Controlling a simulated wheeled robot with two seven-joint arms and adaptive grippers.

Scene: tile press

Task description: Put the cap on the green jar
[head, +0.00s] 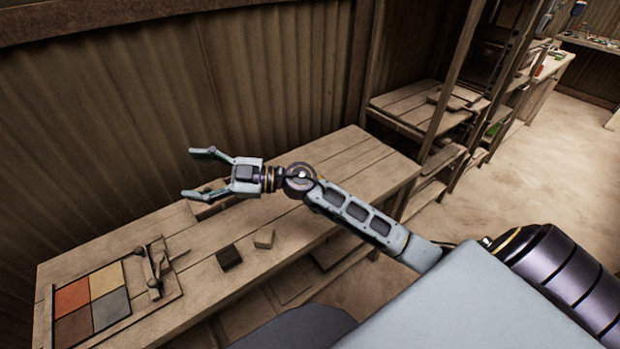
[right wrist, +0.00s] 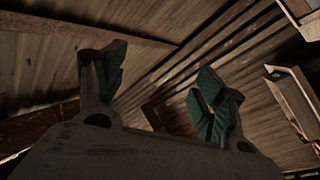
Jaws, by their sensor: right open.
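I cannot make out a green jar or its cap in either view. My right gripper (head: 198,173) is open and empty, held above the back of the wooden workbench with its fingers pointing left. In the right wrist view its two green-padded fingers (right wrist: 160,90) stand wide apart with nothing between them, against the corrugated wall and the roof. My left gripper is not in view.
On the workbench (head: 345,180) lie a tile board with four coloured squares (head: 105,285), a press-like tool (head: 157,270), a dark block (head: 229,257) and a pale block (head: 264,238). Shelves (head: 440,110) stand to the right. A small green item (head: 492,130) there is unclear.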

